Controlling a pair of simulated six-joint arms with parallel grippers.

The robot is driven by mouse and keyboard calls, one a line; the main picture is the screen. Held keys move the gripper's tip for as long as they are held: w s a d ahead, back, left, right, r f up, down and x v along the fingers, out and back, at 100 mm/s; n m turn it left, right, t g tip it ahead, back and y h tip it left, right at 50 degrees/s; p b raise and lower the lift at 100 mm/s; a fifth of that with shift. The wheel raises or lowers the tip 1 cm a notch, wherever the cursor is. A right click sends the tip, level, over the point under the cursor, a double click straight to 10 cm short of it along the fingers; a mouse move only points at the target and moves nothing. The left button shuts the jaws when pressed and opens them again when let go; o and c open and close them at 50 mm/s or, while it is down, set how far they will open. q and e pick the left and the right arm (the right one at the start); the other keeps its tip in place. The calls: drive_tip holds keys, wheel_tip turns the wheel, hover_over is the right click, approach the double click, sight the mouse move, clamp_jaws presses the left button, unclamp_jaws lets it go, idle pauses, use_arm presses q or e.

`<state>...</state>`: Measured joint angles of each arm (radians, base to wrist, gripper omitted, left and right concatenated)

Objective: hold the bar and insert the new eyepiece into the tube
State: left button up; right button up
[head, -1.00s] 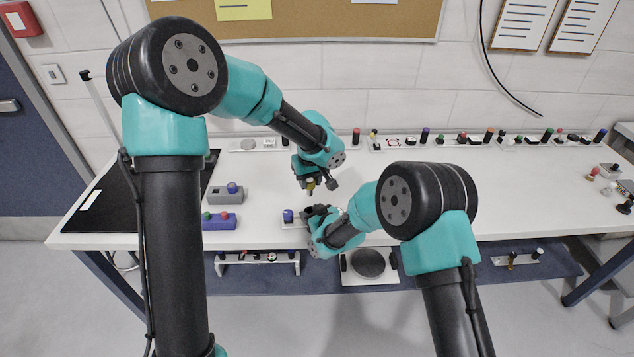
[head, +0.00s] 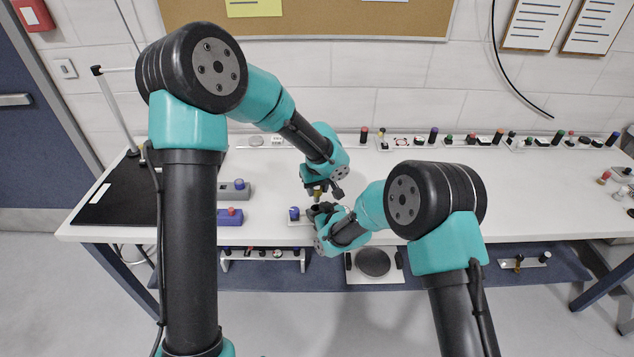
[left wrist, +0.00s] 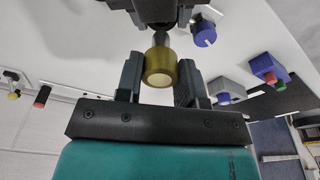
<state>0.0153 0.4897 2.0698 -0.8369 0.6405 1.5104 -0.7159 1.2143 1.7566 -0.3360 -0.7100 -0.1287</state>
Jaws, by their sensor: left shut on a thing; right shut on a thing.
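My left gripper (head: 320,192) is shut on a brass-coloured eyepiece (left wrist: 160,68), held upright between its fingers. In the left wrist view a grey cylinder runs from the eyepiece toward black parts beyond it. I cannot tell whether this is the eyepiece's barrel or the tube. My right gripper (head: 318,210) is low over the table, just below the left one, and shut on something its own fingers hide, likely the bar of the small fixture. A blue knob (head: 294,213) stands on that white fixture; it also shows in the left wrist view (left wrist: 203,36).
A grey block with a blue knob (head: 236,190) and a blue block (head: 229,218) with coloured knobs stand to the left. A black mat (head: 110,197) covers the table's left end. Several small parts line the back edge. The table right of the arms is largely clear.

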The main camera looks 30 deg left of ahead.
sight(318, 200)
use_arm(q)
drive_tip(key=shift+f, duration=1)
drive_tip(key=shift+f, duration=1.4)
idle(1.3)
drive_tip(key=shift+r, duration=1.1)
drive_tip(key=shift+f, duration=1.2)
idle(1.2)
drive_tip(key=o, duration=0.9)
drive_tip(key=shift+o, duration=0.6)
drive_tip(key=shift+d, duration=0.1)
